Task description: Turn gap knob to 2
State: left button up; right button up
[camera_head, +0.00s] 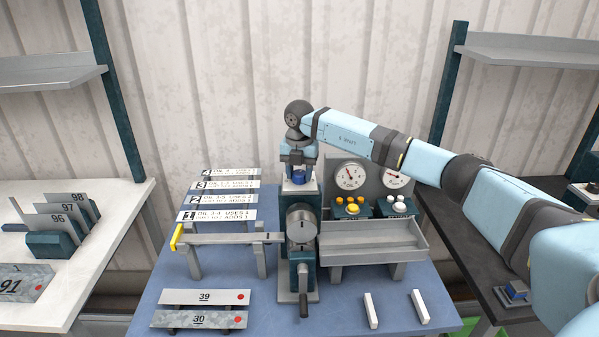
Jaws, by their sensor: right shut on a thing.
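My right gripper (298,167) points down at the top of the dark teal column (312,198) of the bender, near the middle of the view. It is shut on a blue knob (300,179) that sits on the column's pale top. The gripper covers part of the knob, and I cannot read any scale marks or its setting. My right arm comes in from the right and crosses above the gauges. My left gripper is not in view.
Two round gauges (349,175) stand behind yellow buttons (352,209) and white buttons (400,207). A grey tray (372,247) is below. A crank handle (303,305) points forward. Numbered plates (205,297) and two white bars (371,310) lie on the blue table (262,318).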

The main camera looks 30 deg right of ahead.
aim_at(300, 172)
jog(key=o, duration=0.9)
jog(key=shift+o, duration=0.2)
jog(key=shift+r, duration=0.1)
notch_tip(300, 172, up, 14)
jog(key=b, duration=0.2)
jog(key=shift+f, duration=0.25)
